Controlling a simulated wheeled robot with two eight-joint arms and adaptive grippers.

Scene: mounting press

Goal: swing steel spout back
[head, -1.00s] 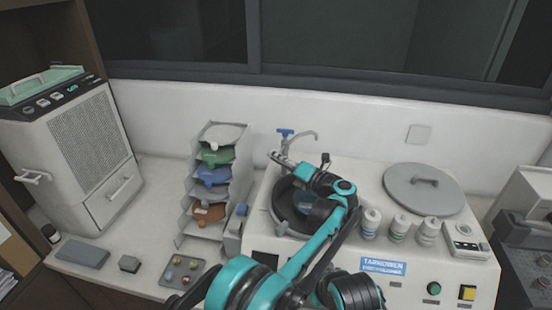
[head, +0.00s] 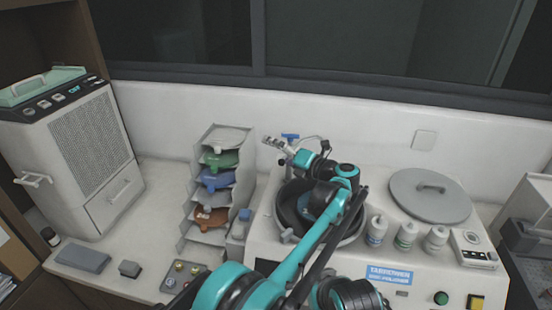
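The steel spout (head: 312,138) belongs to a tap with a blue handle (head: 290,136) at the back left of the grinder-polisher. It arcs to the right from the tap, and its lower part is hidden behind my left wrist. My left gripper (head: 272,142) is up at the tap, its fingers pointing left just in front of the post and below the blue handle. Its fingers are small here, and I cannot tell whether they are open, shut or touching the tap. My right gripper is out of view.
My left arm crosses the dark round bowl (head: 291,205). Several white bottles (head: 376,231) stand right of it, before a grey lid (head: 430,196). A rack of coloured trays (head: 213,186) stands close on the left. The back wall is near behind the tap.

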